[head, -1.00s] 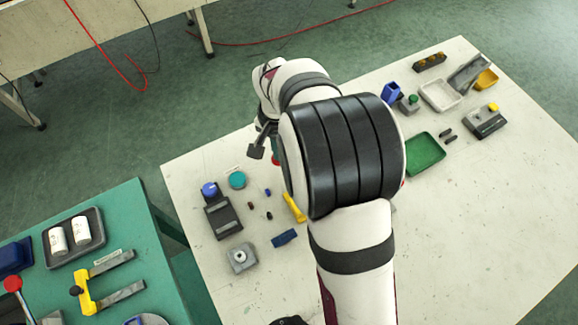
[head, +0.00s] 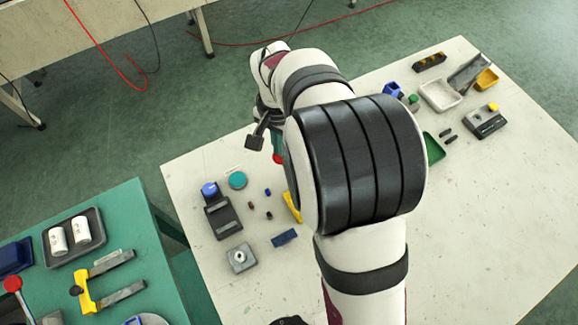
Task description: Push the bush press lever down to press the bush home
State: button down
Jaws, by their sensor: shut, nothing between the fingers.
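The dark end of my arm with my gripper (head: 268,128) is partly in view, above the far left part of the pale table. My own arm hides much of it, and the fingertips are hard to make out. A small red and teal part (head: 277,158) shows just beside my arm, close below the gripper; it may be the press lever's knob. The rest of the press and the bush are not clearly seen, and contact cannot be told. A red-knobbed lever (head: 13,284) also stands on the green table at the lower left.
The pale table (head: 480,220) holds a yellow part (head: 292,207), a grey block (head: 241,258), a dark fixture with a blue knob (head: 222,217) and a teal disc (head: 237,180). A green tray (head: 433,148) and a white tray (head: 440,94) lie right. The front right is clear.

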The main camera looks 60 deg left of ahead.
jog(key=shift+d+r, duration=0.1)
jog(key=shift+r, duration=2.65)
jog(key=w+d+r+m, duration=0.2)
jog(key=w+d+r, duration=0.15)
jog(key=d, duration=0.35)
jog(key=w+d+r+m, duration=0.2)
jog(key=w+d, duration=0.2)
jog(key=d, duration=0.4)
jog(key=w+d+r+m, duration=0.1)
jog(key=w+d+r, duration=0.15)
jog(key=d, duration=0.45)
jog(key=s+d+m+y, duration=0.1)
jog(key=s+d+m, duration=0.2)
jog(key=d, duration=0.5)
jog(key=s+d+f+m, duration=0.1)
jog(key=s+d+m, duration=0.2)
jog(key=s+d, duration=0.3)
jog(key=d, duration=0.3)
jog(key=shift+d+f+m+y, duration=0.3)
jog(key=shift+y, duration=0.1)
